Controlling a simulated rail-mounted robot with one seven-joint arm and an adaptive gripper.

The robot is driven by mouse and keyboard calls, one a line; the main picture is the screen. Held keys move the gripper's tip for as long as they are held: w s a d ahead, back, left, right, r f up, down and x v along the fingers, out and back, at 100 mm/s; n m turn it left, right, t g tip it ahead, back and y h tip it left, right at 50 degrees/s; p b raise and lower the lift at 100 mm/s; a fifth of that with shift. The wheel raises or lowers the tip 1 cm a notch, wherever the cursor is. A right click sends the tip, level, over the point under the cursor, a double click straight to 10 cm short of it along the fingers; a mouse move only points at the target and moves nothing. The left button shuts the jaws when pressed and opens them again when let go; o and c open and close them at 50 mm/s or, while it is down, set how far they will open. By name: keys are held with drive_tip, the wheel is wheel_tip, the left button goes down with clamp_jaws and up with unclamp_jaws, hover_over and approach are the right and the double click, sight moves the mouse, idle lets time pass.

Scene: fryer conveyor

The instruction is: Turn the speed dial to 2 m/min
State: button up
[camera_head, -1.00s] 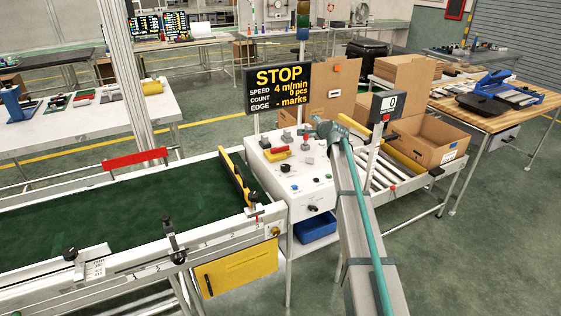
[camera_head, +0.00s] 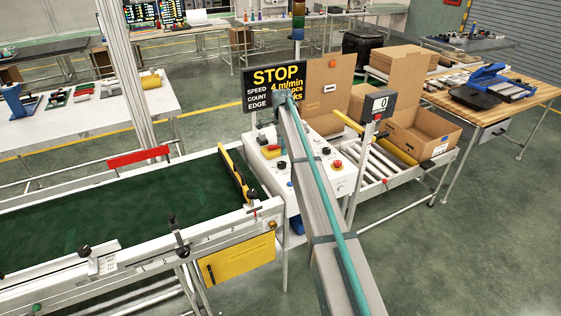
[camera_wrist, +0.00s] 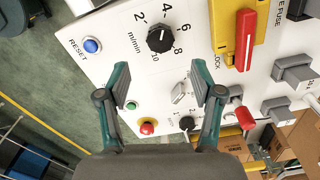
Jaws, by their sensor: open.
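The speed dial (camera_wrist: 160,39) is a black round knob on the white control panel (camera_wrist: 110,45), with a scale marked 2, 4, 6, 8 and 10 m/min around it. It is in the upper middle of the wrist view. My gripper (camera_wrist: 160,82) is open and empty, its two green fingertips apart and below the dial in that picture. The fingers do not touch the dial. In the head view my arm covers part of the panel. The display sign (camera_head: 257,76) reads STOP and 4 m/min, partly covered by my arm.
Near the dial are a blue reset button (camera_wrist: 92,46), a yellow plate with a red handle (camera_wrist: 245,38), grey switches (camera_wrist: 292,72), a green button (camera_wrist: 131,105), a red emergency stop (camera_wrist: 147,126) and another black knob (camera_wrist: 187,123). The green conveyor belt (camera_head: 110,215) lies left.

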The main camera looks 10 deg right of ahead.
sight(282, 163)
wheel_tip(282, 163, down, 9)
drive_tip(key=p, duration=0.2)
drive_tip(key=shift+r+p, duration=0.2)
drive_tip(key=shift+p, duration=0.1)
drive_tip(key=c, duration=1.1)
drive_tip(key=shift+c, duration=0.2)
drive_tip(key=shift+n+b, duration=0.3)
drive_tip(key=shift+f+n+b, duration=0.1)
drive_tip(key=shift+n+b, duration=0.5)
drive_tip(key=shift+n, duration=0.3)
drive_tip(key=n+b, duration=0.2)
drive_tip(key=n, duration=0.1)
drive_tip(key=shift+n, duration=0.3)
drive_tip(key=n+b, duration=0.1)
drive_tip(key=n, duration=0.4)
drive_tip(key=shift+n+b, duration=0.4)
